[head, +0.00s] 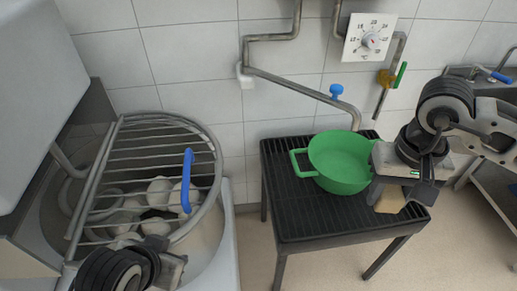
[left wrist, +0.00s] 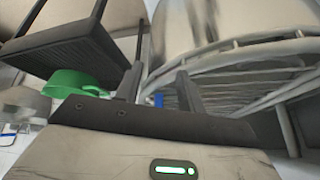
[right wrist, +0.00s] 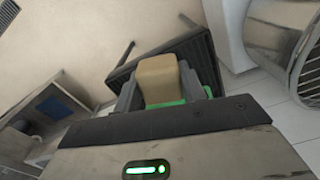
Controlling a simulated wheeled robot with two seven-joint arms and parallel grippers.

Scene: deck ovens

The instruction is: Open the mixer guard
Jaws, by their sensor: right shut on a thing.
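The mixer guard (head: 150,150) is a grey wire grille lying across the top of the mixer bowl (head: 205,240) at the left in the head view. Its upright blue handle (head: 187,180) stands on the right side of the grille. My left gripper is low at the bottom left of the head view, its fingers hard to make out there. In the left wrist view its fingers (left wrist: 158,88) are apart, with the blue handle (left wrist: 158,100) showing beyond them, not touched. My right gripper (right wrist: 158,85) is shut on a tan block (right wrist: 158,78).
A green two-handled pot (head: 342,160) stands on a black slatted table (head: 300,220), beside my right gripper. Pale round lumps (head: 130,205) lie under the grille. Pipes and a dial (head: 370,38) are on the tiled wall. Floor shows between mixer and table.

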